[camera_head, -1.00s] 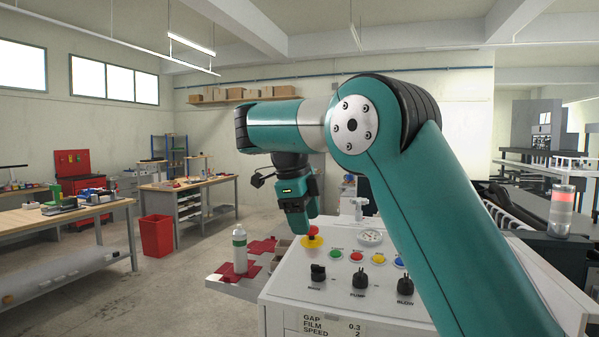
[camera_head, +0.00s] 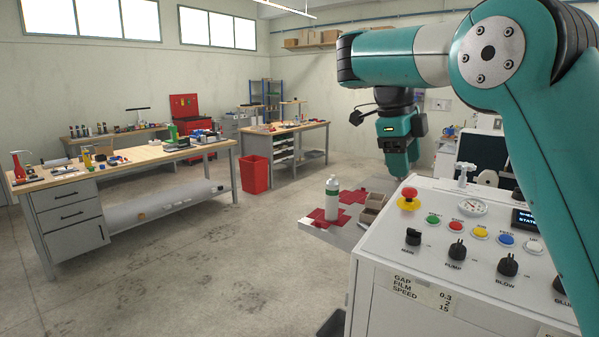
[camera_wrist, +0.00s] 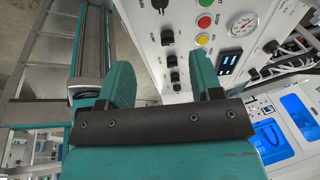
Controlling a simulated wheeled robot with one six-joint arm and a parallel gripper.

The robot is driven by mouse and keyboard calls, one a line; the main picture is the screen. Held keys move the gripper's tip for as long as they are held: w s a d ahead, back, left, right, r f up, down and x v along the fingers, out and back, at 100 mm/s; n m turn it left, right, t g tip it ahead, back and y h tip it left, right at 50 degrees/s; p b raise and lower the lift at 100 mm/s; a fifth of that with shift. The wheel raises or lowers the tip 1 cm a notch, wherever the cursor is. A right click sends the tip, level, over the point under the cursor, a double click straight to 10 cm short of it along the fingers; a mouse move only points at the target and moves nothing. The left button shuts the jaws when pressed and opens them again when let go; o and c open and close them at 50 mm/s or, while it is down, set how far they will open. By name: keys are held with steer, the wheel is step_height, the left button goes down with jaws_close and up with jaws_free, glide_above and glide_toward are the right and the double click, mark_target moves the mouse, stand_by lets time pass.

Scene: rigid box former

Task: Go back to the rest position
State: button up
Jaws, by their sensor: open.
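My gripper (camera_head: 400,160) hangs from my teal arm at the right of the head view, pointing down. It is over the back left of the white control panel and apart from it. In the wrist view my gripper (camera_wrist: 162,85) shows two teal fingers spread apart with nothing between them. The white control panel (camera_head: 440,262) carries a red emergency button (camera_head: 409,194), coloured push buttons, black knobs and a gauge. The panel also shows in the wrist view (camera_wrist: 180,85), beyond the fingers.
A white bottle (camera_head: 332,198) stands on a grey ledge with red flat blanks (camera_head: 352,197) left of the panel. A red bin (camera_head: 254,174) and a wooden workbench (camera_head: 140,155) stand farther left. The concrete floor (camera_head: 200,255) between is clear.

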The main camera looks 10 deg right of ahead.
steer(key=s+a+f+m+y+b, duration=0.2)
steer(key=s+a+f+m, duration=0.4)
steer(key=s+m, duration=0.3)
steer(key=s+a+f+m+y+b, duration=0.3)
steer(key=s+a+f+m, duration=0.4)
steer(key=m, duration=0.8)
steer(key=s+a+f+m+y+b, duration=0.2)
steer(key=s+a+f+m+b, duration=0.3)
steer(key=s+f+m, duration=0.3)
steer(key=s+a+m, duration=0.1)
steer(key=s+m, duration=0.3)
steer(key=shift+s+a, duration=0.2)
steer(key=shift+d, duration=0.1)
